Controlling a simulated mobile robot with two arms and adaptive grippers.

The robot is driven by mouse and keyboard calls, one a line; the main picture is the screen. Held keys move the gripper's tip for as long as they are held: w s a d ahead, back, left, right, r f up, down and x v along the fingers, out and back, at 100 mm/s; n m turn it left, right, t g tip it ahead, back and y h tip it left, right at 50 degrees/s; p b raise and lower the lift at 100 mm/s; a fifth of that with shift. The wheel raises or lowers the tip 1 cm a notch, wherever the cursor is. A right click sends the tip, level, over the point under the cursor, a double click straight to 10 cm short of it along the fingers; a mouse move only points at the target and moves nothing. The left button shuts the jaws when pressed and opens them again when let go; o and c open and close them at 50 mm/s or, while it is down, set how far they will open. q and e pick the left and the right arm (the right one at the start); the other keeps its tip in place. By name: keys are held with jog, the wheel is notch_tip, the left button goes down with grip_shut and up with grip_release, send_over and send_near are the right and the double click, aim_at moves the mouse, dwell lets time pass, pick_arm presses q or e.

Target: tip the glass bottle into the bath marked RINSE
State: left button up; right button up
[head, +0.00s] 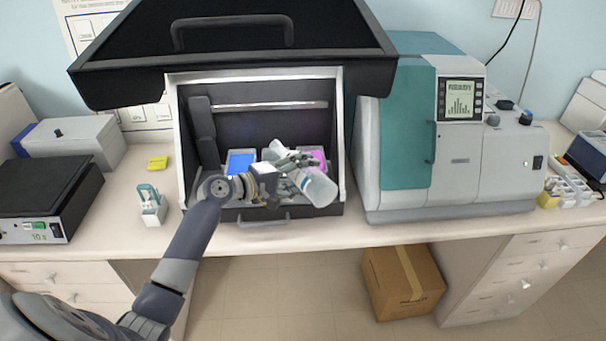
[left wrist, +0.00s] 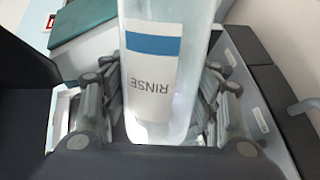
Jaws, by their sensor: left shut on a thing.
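My left gripper (head: 291,172) is shut on the glass bottle (head: 316,187), a clear bottle with a white label and a blue band. In the left wrist view the bottle (left wrist: 165,65) fills the space between the fingers (left wrist: 158,105), and its label reads RINSE. The bottle is tilted, with its base toward the lower right and its narrower end toward the upper left, over the front of the open staining box. A blue bath (head: 240,163) and a pink bath (head: 318,156) show inside. The gripper and bottle hide the middle between them, and I cannot read bath markings. My right gripper is not in view.
The box's black lid (head: 240,65) is raised above it. A teal and grey machine (head: 455,150) stands close on the right. A cardboard box (head: 403,285) sits on the floor.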

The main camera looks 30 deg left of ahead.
pick_arm(q)
jog(key=shift+m+y, duration=0.3)
jog(key=shift+m, duration=0.5)
jog(key=shift+r+p, duration=1.3)
jog(key=shift+r, duration=1.2)
jog(key=shift+t, duration=0.3)
jog(key=shift+w+a+r+m+y+b, duration=0.2)
jog(key=shift+a+r+m+y+b, duration=0.1)
jog(key=shift+r+m+b, duration=0.4)
jog(key=shift+w+a+r+m+t, duration=0.1)
jog(key=shift+a+r+m+t, duration=0.3)
jog(key=shift+m, duration=0.3)
jog(key=shift+d, duration=0.15)
